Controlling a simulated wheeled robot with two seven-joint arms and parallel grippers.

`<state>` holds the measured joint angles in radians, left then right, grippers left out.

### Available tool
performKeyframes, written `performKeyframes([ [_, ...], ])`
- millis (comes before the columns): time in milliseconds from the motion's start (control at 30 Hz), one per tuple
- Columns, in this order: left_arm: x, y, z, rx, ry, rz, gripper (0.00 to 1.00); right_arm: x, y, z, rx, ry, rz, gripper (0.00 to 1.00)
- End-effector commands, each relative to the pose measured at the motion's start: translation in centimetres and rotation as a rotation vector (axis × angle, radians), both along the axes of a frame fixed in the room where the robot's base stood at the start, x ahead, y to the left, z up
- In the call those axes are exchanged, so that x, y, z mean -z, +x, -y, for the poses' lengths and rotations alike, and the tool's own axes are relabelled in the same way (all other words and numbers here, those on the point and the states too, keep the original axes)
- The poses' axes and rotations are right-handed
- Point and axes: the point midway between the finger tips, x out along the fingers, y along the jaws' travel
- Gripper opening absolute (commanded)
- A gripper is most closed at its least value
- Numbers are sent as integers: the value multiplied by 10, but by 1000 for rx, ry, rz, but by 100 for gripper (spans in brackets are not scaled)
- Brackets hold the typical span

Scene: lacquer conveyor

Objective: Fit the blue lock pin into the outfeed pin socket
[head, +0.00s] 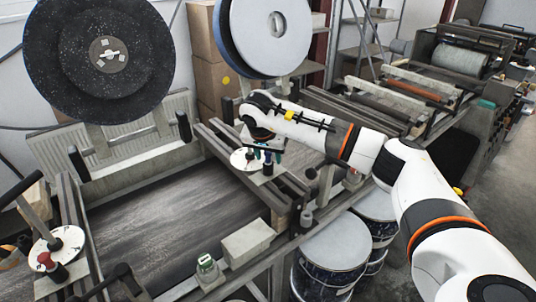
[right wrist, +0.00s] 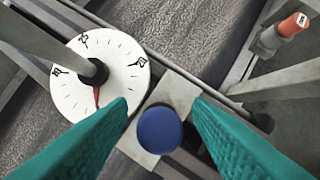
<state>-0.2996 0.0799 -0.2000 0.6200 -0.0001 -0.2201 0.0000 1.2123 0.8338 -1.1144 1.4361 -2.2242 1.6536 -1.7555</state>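The blue lock pin (right wrist: 160,130) shows in the right wrist view as a round blue top over a grey plate (right wrist: 178,92). In the head view the pin (head: 268,157) is small and partly hidden by my gripper. My right gripper (right wrist: 160,102) is open, with one teal finger on each side of the pin and a visible gap to each. In the head view the right gripper (head: 267,152) is above the plate beside the dial. The socket opening is not visible under the pin's top. My left gripper is not in view.
A white dial (right wrist: 100,78) with a red pointer and a central post stands left of the pin. A red-capped cylinder (right wrist: 290,32) is at upper right. In the head view, another dial (head: 62,245), a grey block (head: 248,241) and drums (head: 333,250) are nearby.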

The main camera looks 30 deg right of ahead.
Motion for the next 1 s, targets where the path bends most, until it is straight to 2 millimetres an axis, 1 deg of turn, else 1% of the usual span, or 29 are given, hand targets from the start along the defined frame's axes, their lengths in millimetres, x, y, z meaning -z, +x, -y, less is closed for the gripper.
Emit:
performKeyframes([
  [167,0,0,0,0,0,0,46,-1,0,0,0,0,0,46],
  [267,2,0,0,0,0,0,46,-5,-1,-2,-1,0,2,46],
  [367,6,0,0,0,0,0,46,-16,-3,-6,-2,1,5,46],
  [700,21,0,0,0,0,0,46,-81,-20,-27,-2,0,5,46],
  [800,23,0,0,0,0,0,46,-96,-24,-32,-1,0,3,46],
  [900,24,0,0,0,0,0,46,-105,-27,-34,-1,0,2,46],
  [1000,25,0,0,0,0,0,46,-110,-28,-36,0,1,1,46],
])
